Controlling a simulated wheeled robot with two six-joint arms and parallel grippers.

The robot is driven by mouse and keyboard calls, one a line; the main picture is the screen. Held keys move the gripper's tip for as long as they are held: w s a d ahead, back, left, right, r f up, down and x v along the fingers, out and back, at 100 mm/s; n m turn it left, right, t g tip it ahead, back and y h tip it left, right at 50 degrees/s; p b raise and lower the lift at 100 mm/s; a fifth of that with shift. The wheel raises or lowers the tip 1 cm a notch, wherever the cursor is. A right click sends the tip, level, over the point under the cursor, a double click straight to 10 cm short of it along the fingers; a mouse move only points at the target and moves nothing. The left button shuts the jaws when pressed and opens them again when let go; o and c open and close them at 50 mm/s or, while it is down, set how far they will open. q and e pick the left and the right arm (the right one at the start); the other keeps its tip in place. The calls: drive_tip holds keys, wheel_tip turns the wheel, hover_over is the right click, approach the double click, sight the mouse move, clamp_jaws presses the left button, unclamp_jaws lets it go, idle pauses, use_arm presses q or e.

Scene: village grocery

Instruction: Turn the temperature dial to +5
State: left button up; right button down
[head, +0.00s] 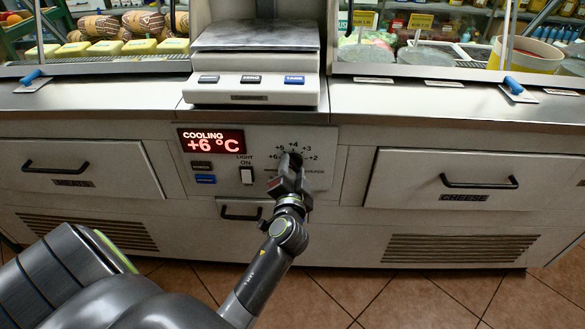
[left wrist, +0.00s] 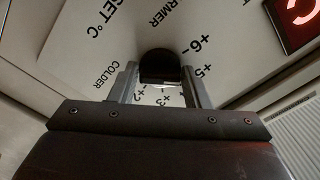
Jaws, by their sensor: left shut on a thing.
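The dark temperature dial (head: 294,157) is on the front panel of the counter, ringed by marks from +2 to +6. It also shows in the left wrist view (left wrist: 160,66) as a dark rounded knob between the fingers. My left gripper (head: 288,174) reaches it from below and in front and is shut on it. The gripper also shows in the left wrist view (left wrist: 160,88). The red display (head: 212,142) reads COOLING +6 °C. The dial's pointer cannot be made out. My right gripper is not in view.
A scale (head: 252,85) stands on the counter above. Drawers with black handles (head: 479,182) flank the panel.

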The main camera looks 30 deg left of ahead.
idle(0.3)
use_arm(q)
drive_tip(key=o, duration=0.9)
drive_tip(key=shift+s, duration=0.1)
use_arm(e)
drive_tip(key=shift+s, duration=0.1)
